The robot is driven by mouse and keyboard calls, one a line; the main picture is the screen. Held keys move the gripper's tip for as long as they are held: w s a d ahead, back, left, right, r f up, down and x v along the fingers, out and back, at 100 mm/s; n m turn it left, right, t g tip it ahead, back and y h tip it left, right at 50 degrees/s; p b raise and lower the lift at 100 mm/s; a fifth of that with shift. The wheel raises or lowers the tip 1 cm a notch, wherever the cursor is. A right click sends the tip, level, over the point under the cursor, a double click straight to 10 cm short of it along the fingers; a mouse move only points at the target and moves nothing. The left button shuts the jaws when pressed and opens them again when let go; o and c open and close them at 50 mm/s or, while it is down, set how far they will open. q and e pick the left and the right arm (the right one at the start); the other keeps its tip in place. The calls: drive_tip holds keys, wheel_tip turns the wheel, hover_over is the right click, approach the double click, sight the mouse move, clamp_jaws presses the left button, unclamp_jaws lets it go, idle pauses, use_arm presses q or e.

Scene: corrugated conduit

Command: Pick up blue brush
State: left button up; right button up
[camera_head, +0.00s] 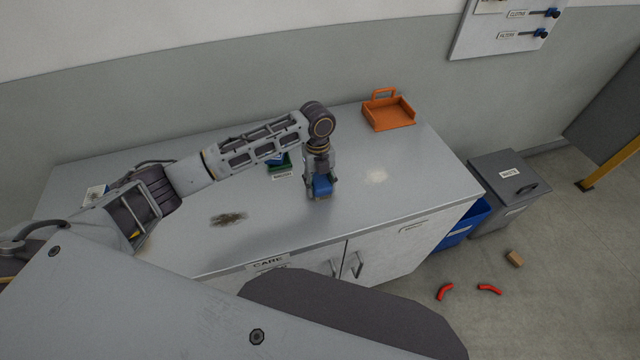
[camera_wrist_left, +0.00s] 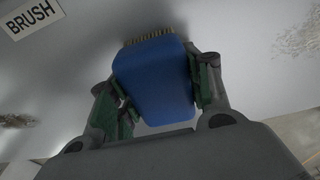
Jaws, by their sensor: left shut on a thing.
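The blue brush (camera_head: 321,186) is between the fingers of my left gripper (camera_head: 320,178), over the grey worktop (camera_head: 300,235). In the left wrist view the brush (camera_wrist_left: 155,80) shows its blue back, with pale bristles along its far edge. The green-padded fingers of the left gripper (camera_wrist_left: 160,95) press on both sides of it. I cannot tell whether the bristles touch the worktop. My right gripper is not in view.
A green holder (camera_head: 281,168) stands behind my left arm, partly hidden. An orange dustpan-like tray (camera_head: 388,112) sits at the back right. Dark dirt (camera_head: 228,219) and a pale patch (camera_head: 376,176) mark the worktop. Bins (camera_head: 502,190) and red pieces (camera_head: 445,292) are on the right.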

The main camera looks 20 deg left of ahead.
sight(320, 179)
use_arm(q)
drive_tip(key=shift+r, duration=0.15)
drive_tip(key=shift+r+b, duration=0.4)
drive_tip(key=shift+r, duration=4.5)
drive_tip(key=o, duration=0.5)
drive_tip(key=c, duration=0.3)
drive_tip(key=shift+c, duration=0.2)
